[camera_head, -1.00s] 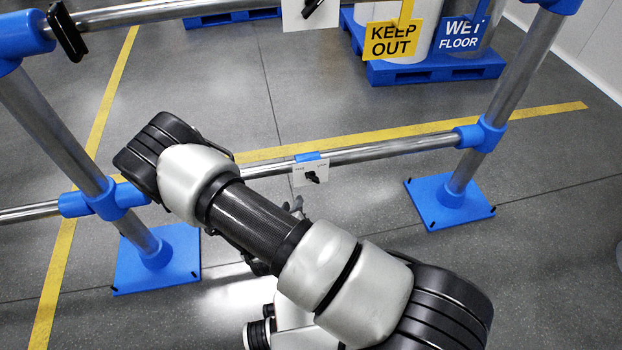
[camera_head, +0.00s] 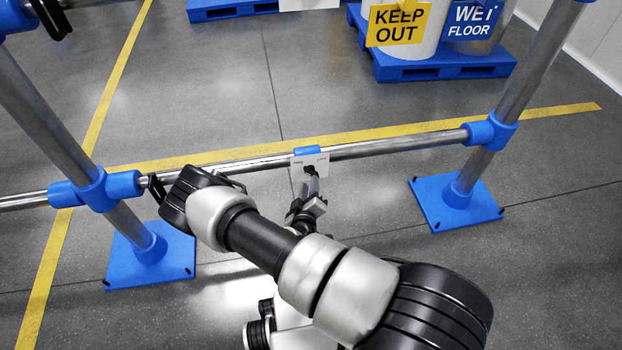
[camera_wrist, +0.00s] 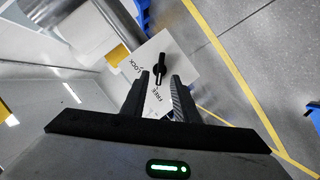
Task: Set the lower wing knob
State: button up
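The lower wing knob (camera_head: 310,170) is black and sits on a white plate (camera_head: 323,163) on the lower rail. In the wrist view the knob (camera_wrist: 160,63) stands out from its plate (camera_wrist: 183,62), which bears the words FREE and LOCK. FREE is nearest my fingers. My gripper (camera_wrist: 161,88) is open, with its two dark fingers apart and the knob just beyond and between their tips. I cannot tell whether they touch it. In the head view my gripper (camera_head: 310,187) is just below the knob, partly covering the plate.
The lower metal rail (camera_head: 400,145) runs between blue-jointed posts with blue foot plates (camera_head: 430,207). A black lever-like part (camera_head: 156,187) is beside my arm at left. Blue pallets (camera_head: 440,67), a KEEP OUT sign (camera_head: 398,23) and a WET FLOOR sign (camera_head: 470,20) stand behind.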

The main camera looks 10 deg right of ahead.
aim_at(311, 173)
jog(key=b+x, duration=0.1)
jog(key=x, duration=0.5)
grip_shut()
